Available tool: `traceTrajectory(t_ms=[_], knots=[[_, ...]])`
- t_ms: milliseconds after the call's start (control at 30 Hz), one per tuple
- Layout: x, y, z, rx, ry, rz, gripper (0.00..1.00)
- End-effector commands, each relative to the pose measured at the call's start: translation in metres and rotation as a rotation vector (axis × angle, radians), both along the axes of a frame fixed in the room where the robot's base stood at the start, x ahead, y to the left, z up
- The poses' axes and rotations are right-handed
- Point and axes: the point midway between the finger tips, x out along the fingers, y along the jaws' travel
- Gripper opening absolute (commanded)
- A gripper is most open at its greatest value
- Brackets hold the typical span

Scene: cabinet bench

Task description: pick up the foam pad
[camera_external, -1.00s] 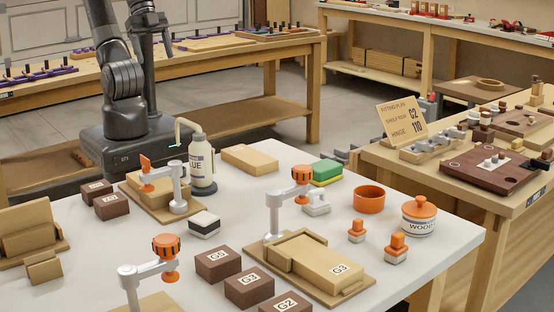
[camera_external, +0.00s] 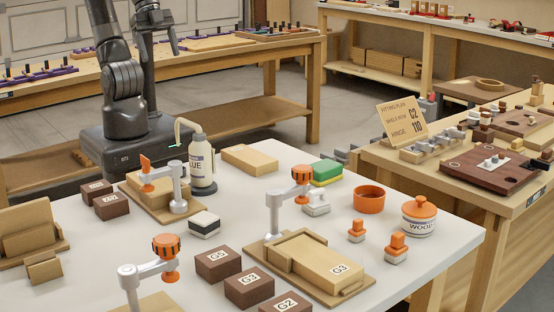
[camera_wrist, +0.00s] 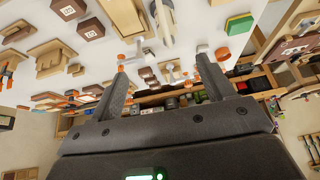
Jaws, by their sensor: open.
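A green-topped block with a yellow lower layer (camera_external: 326,172), sponge-like and the likeliest foam pad, lies on the white table behind the orange-knobbed clamp. It also shows at the upper right of the wrist view (camera_wrist: 238,24). A smaller black-and-white block (camera_external: 204,224) lies left of the middle of the table; I cannot tell whether it is foam. My gripper (camera_wrist: 164,68) is open and empty, its two fingers spread apart in the wrist view. In the external view it hangs high behind the table's far edge, well apart from the green block.
A glue bottle (camera_external: 201,166) and a wooden block (camera_external: 250,159) stand along the far side. An orange bowl (camera_external: 369,199) and a lidded jar (camera_external: 418,217) are at right. Clamps and dark labelled blocks (camera_external: 218,264) crowd the front. Some white tabletop (camera_external: 285,190) is clear mid-table.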

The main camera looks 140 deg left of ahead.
Motion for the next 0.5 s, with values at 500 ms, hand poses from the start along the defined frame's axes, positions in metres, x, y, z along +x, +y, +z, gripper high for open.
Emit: traceTrajectory(t_ms=[500], knots=[[0.17, 0.035, -0.009, 0.044, 0.06, -0.066, 0.75]])
